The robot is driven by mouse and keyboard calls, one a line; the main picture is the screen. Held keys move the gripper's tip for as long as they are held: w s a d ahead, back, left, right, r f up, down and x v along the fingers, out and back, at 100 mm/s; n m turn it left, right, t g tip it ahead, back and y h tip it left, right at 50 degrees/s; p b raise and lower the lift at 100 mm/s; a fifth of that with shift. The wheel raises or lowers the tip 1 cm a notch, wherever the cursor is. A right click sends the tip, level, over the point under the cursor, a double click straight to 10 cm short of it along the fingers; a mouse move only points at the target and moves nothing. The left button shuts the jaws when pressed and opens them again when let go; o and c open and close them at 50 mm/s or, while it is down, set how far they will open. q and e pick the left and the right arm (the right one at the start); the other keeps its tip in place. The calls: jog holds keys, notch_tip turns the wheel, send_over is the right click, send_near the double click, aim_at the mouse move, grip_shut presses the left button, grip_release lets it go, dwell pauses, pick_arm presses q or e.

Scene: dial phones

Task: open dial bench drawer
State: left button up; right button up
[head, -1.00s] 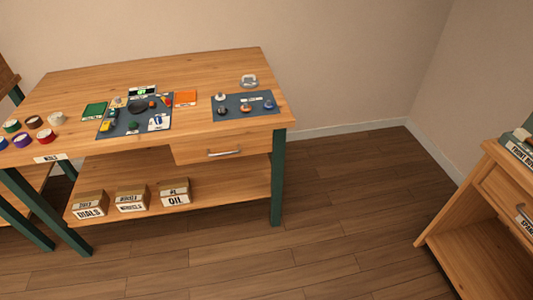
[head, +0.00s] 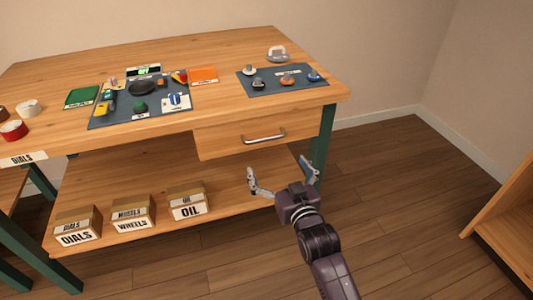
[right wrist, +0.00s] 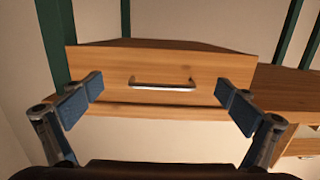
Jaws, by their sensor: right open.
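The bench drawer (head: 222,141) is a plain wooden front under the right part of the bench top (head: 213,117), and it looks shut. Its silver bar handle (head: 263,136) is at the drawer's middle. In the right wrist view the drawer front (right wrist: 200,69) fills the upper middle, and the handle (right wrist: 162,85) lies between the two fingers. My right gripper (head: 280,176) is open and empty, below and in front of the handle, apart from it. It also shows in the right wrist view (right wrist: 160,104), fingers wide apart. My left gripper is not in view.
On the lower shelf (head: 150,174) stand boxes labelled dials (head: 76,228), wheels (head: 133,212) and oil (head: 188,202). Dark mats (head: 262,91) with small parts lie on the bench top. A green bench leg (head: 321,150) is right of the drawer. Another wooden cabinet (head: 510,215) is at far right.

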aim_at(266, 139)
jog(key=shift+t, duration=0.4)
jog(key=w+a+r, duration=0.1)
jog(key=w, duration=0.1)
jog(key=w+a+r+b, duration=0.1)
jog(key=w, duration=0.2)
jog(key=w+a+r+b, duration=0.1)
jog(key=w, duration=0.1)
jog(key=shift+w+r, duration=0.1)
jog(key=shift+w, duration=0.2)
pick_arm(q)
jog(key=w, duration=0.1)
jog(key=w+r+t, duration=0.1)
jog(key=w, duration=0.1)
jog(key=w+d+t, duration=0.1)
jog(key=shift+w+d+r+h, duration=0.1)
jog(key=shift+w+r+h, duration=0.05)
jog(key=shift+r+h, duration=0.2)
